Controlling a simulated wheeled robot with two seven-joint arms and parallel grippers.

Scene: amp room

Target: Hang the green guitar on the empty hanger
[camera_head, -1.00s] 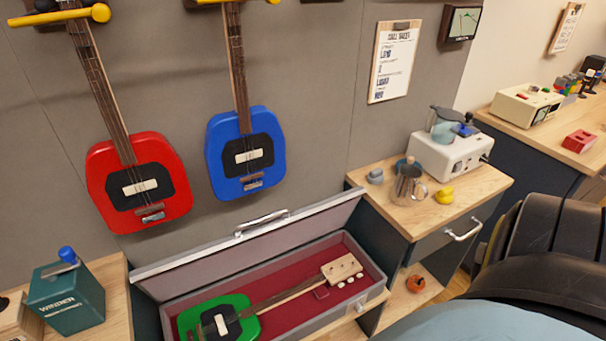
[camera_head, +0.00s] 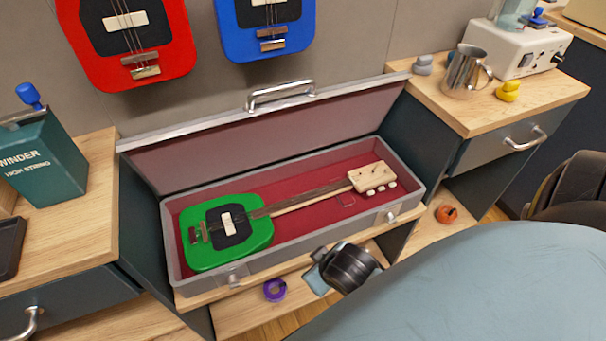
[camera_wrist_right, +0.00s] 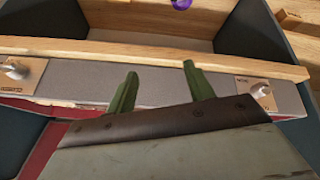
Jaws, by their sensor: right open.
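The green guitar (camera_head: 253,225) lies face up in the open case (camera_head: 293,258), its body at the left and pale headstock at the right. My right gripper shows in the right wrist view (camera_wrist_right: 160,72), with two green fingers apart and nothing between them. They lie across the view of the case's grey front wall (camera_wrist_right: 85,83); I cannot tell whether they touch it. In the head view my right wrist is in front of the case, and its fingertips cannot be made out. My left gripper is out of view. No empty hanger is in view.
A red guitar (camera_head: 130,35) and a blue guitar (camera_head: 262,28) hang on the wall above the raised case lid (camera_head: 270,125). A teal winder box (camera_head: 42,160) stands on the left counter. A metal jug (camera_head: 464,72) and yellow duck (camera_head: 508,91) stand on the right cabinet. A purple ring (camera_head: 275,290) lies on the lower shelf.

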